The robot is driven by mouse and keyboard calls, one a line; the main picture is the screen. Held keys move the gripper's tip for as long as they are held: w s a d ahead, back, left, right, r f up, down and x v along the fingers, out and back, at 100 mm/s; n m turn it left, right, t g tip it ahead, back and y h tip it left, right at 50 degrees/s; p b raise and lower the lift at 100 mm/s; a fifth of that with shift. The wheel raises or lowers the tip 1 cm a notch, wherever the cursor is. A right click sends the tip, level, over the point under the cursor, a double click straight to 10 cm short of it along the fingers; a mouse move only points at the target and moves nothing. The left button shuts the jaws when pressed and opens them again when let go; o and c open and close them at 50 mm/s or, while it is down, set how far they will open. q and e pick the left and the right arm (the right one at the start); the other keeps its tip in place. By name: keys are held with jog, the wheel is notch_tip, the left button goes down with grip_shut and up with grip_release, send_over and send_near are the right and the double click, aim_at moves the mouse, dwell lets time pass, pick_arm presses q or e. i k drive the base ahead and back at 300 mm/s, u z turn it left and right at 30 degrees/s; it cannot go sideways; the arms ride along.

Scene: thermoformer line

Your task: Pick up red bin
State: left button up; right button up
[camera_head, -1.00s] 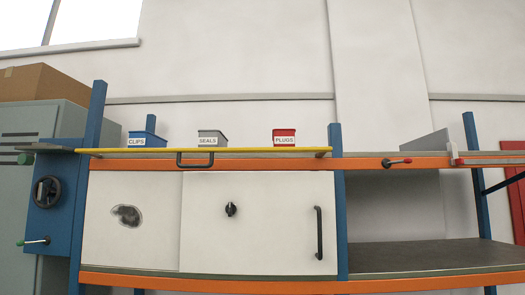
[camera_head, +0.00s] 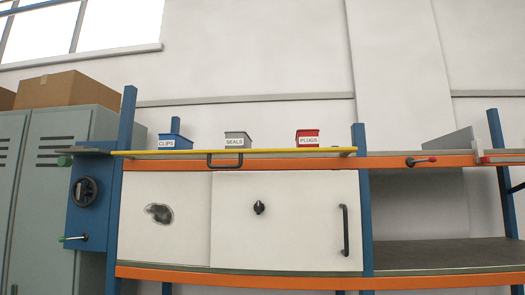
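The red bin (camera_head: 307,137) has a white label reading PLUGS. It sits on the top shelf at the right end of a row of three bins, behind a yellow rail (camera_head: 250,152). A grey bin (camera_head: 238,139) labelled SEALS stands to its left. A blue bin (camera_head: 175,141) labelled CLIPS stands further left. Neither of my grippers shows in the head view.
Below the bins are white panels (camera_head: 285,225) with a black handle and a knob. An orange beam (camera_head: 440,161) runs along the rack. An open bay (camera_head: 420,253) is at the right. Grey lockers (camera_head: 50,150) with a cardboard box (camera_head: 75,89) stand left.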

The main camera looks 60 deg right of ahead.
aim_at(308, 138)
jog(key=i, duration=1.45)
jog(key=z, duration=2.65)
